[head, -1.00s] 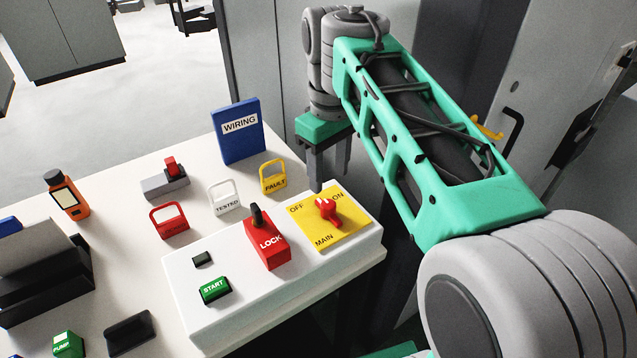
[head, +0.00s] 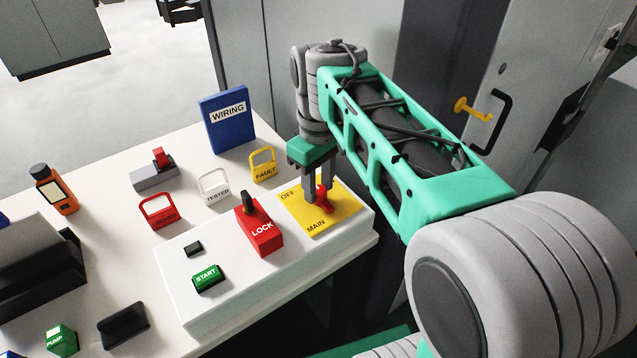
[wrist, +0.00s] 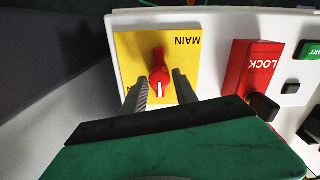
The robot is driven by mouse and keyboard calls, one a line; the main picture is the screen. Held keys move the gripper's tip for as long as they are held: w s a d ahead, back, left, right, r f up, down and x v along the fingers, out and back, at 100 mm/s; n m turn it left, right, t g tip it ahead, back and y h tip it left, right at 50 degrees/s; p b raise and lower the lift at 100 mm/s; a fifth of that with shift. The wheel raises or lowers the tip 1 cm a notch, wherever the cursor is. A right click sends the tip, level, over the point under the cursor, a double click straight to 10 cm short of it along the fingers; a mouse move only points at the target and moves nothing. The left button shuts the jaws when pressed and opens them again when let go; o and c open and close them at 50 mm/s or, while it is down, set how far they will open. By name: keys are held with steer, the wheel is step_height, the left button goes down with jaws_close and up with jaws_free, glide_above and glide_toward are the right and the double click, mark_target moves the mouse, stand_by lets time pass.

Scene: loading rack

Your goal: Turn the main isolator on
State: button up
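The main isolator is a red rotary handle (head: 323,200) on a yellow plate (head: 300,216) marked OFF, ON and MAIN, on the white panel box. It also shows in the wrist view as a red knob (wrist: 159,75) with a white pointer line. My gripper (head: 318,198) points down over the handle. In the wrist view my gripper (wrist: 160,82) has its two fingers apart, one on each side of the knob, with gaps visible. The ON label is hidden behind my gripper in the head view.
A green START button (head: 206,278) is farther left on the box. Yellow FAULT (head: 263,166), white TESTED (head: 214,188) and red tags and a blue WIRING binder (head: 227,124) stand behind.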

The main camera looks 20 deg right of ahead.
jaws_close()
steer(key=shift+m, duration=0.3)
steer(key=m+p, duration=0.1)
steer(key=m, duration=0.7)
steer(key=shift+p, duration=0.4)
steer(key=m, duration=0.4)
steer(key=shift+d+p, duration=0.1)
steer(key=shift+p, duration=0.3)
steer(key=shift+m, duration=2.6)
steer(key=shift+p, duration=0.3)
